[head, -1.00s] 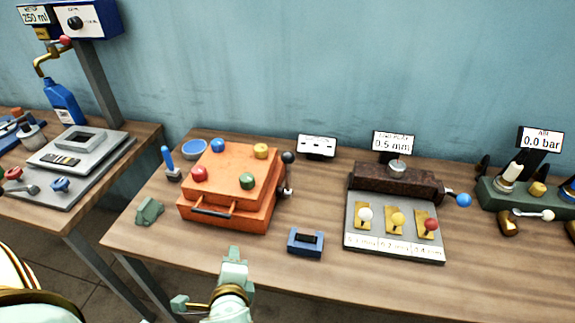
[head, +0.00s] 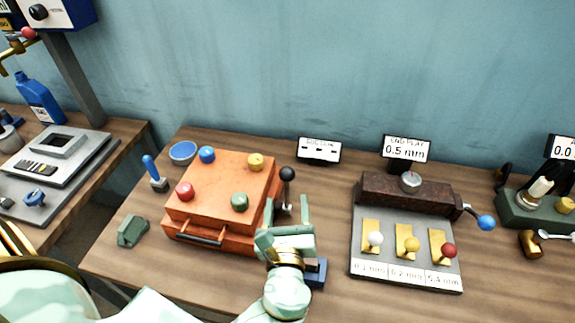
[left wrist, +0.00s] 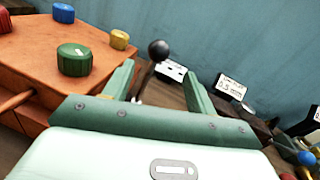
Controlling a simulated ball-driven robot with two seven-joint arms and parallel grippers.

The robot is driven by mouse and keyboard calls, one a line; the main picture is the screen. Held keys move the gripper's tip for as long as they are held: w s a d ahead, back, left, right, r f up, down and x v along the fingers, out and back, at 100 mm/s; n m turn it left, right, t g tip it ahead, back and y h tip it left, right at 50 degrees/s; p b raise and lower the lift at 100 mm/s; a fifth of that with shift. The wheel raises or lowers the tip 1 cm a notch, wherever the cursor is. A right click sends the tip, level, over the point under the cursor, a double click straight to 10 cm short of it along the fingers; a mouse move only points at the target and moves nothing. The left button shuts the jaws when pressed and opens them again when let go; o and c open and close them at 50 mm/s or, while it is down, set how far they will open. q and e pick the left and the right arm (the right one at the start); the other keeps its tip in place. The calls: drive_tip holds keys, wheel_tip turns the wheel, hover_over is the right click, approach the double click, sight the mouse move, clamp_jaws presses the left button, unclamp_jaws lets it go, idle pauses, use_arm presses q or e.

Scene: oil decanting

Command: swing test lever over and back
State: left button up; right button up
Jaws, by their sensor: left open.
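The test lever, a dark rod with a black ball knob (head: 287,174), stands at the right side of the orange box (head: 225,185). It also shows in the left wrist view, its black knob (left wrist: 159,50) rising between my fingers. My left gripper (head: 288,205) is open, its fingers pointing at the lever from the near side. In the left wrist view the gripper (left wrist: 160,85) has one finger on each side of the lever, nearer the left one. Contact cannot be told. My right gripper is not in view.
The orange box carries red, blue, yellow and green knobs. A blue block (head: 316,273) is partly hidden behind my left gripper. A small display (head: 319,150) stands behind the lever. The end play fixture (head: 405,258) stands to the right, with bare table between.

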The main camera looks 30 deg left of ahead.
sight(287, 169)
use_arm(q)
drive_tip(key=x, duration=1)
drive_tip(key=shift+w+a, duration=0.25)
drive_tip(key=shift+w, duration=0.1)
drive_tip(key=shift+w+a, duration=0.2)
drive_tip(key=shift+w, duration=0.1)
drive_tip(key=c, duration=1.2)
clamp_jaws()
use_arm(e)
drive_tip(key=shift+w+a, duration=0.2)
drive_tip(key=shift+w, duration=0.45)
